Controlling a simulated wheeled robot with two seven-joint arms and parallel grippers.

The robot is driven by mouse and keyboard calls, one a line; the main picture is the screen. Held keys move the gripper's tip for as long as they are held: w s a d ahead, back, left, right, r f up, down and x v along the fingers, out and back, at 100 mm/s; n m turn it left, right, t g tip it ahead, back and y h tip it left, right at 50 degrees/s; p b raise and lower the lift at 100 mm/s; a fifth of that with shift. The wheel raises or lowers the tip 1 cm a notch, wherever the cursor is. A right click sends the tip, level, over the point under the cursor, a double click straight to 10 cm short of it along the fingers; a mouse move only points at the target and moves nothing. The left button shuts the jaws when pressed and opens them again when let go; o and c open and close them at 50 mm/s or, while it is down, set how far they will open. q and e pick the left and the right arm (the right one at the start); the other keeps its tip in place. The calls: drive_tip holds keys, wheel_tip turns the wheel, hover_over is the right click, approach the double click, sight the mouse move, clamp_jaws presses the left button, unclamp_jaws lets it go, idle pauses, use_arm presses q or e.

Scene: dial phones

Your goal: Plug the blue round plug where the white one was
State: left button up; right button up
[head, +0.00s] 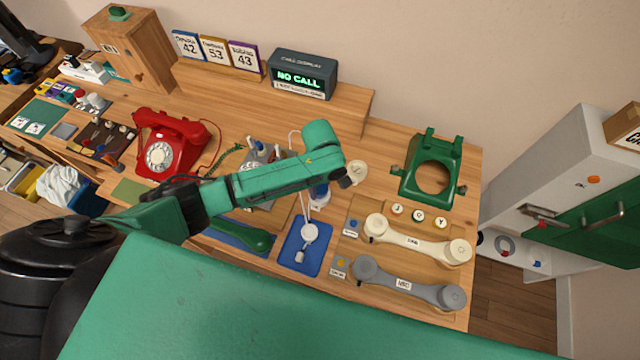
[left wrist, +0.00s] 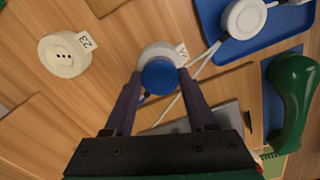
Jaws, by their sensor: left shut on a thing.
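The blue round plug (left wrist: 159,76) is between the two fingers of my left gripper (left wrist: 160,84), which is shut on it. The plug is in front of a white round socket (left wrist: 158,52) with a partly covered label. I cannot tell whether they touch. A second white socket (left wrist: 65,55), labelled 23, has bare holes, and it also shows in the head view (head: 356,171). The white round plug (left wrist: 243,18) lies with its cord on a blue tray (left wrist: 272,45); it also shows in the head view (head: 309,232). My right gripper is not in view.
A red dial phone (head: 170,146) stands at the left. A green phone shell (head: 432,168) stands at the right, above cream (head: 418,240) and grey (head: 408,284) handsets. A green handset (left wrist: 292,102) lies near the blue tray. A call display (head: 302,76) reads NO CALL.

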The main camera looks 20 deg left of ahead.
use_arm(q)
drive_tip(key=shift+f, duration=0.35)
drive_tip(key=o, duration=1.3)
drive_tip(key=shift+c, duration=0.2)
wheel_tip(320, 180, up, 15)
drive_tip(key=shift+f+b, duration=0.2)
drive_tip(key=shift+b, duration=0.25)
